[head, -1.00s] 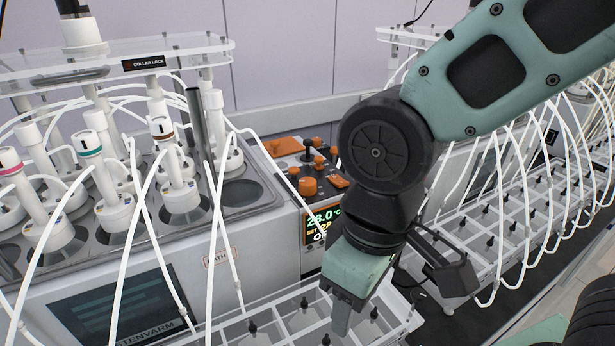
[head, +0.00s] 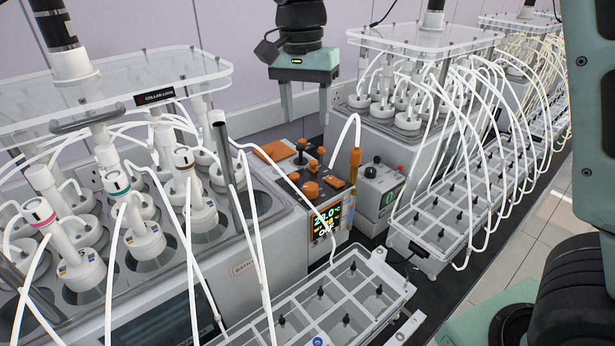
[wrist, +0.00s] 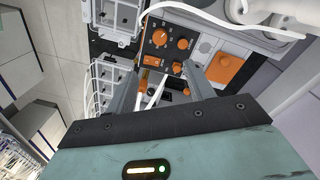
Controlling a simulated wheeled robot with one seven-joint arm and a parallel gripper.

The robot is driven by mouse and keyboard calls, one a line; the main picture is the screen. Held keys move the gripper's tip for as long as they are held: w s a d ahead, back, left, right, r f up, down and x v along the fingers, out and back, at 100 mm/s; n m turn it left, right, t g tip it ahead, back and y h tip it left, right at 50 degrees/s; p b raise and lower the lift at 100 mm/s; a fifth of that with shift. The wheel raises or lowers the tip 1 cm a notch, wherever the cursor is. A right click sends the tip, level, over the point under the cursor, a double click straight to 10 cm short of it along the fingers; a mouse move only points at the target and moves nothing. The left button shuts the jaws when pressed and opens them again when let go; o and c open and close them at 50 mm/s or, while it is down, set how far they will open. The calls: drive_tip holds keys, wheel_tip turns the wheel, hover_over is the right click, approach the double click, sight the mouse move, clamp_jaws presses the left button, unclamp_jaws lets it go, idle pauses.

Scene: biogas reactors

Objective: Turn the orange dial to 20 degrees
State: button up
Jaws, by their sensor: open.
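A control panel holds several orange knobs. One orange dial (head: 311,189) sits at the panel's front edge above a lit display (head: 326,222), which a white tube partly covers. In the wrist view a large orange dial (wrist: 160,37) on a black plate has marks around it. Another orange dial (wrist: 183,44) is beside it. I cannot tell which dial the task means. My gripper (head: 306,120) is open and empty, pointing down above the panel and apart from the knobs. Its fingers (wrist: 163,82) also show in the wrist view, with knobs beyond them.
White-capped reactors (head: 140,240) crowd the bath at left under a clear plate (head: 120,85). A white tube (head: 345,125) loops beside the panel to an orange-topped fitting (head: 355,160). A divided tray (head: 385,300) stands in front. Another reactor unit (head: 400,130) is behind at right.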

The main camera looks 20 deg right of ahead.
sight(310, 186)
drive_tip(key=f+p, duration=0.1)
drive_tip(key=f, duration=0.4)
drive_tip(key=f+p, duration=0.2)
drive_tip(key=f, duration=0.4)
drive_tip(key=f+p, duration=0.1)
drive_tip(key=f, duration=0.4)
drive_tip(key=shift+s+d+f, duration=0.15)
drive_tip(key=shift+s+d, duration=0.15)
drive_tip(key=shift+s, duration=0.05)
drive_tip(key=c, duration=1)
drive_tip(key=shift+o, duration=0.2)
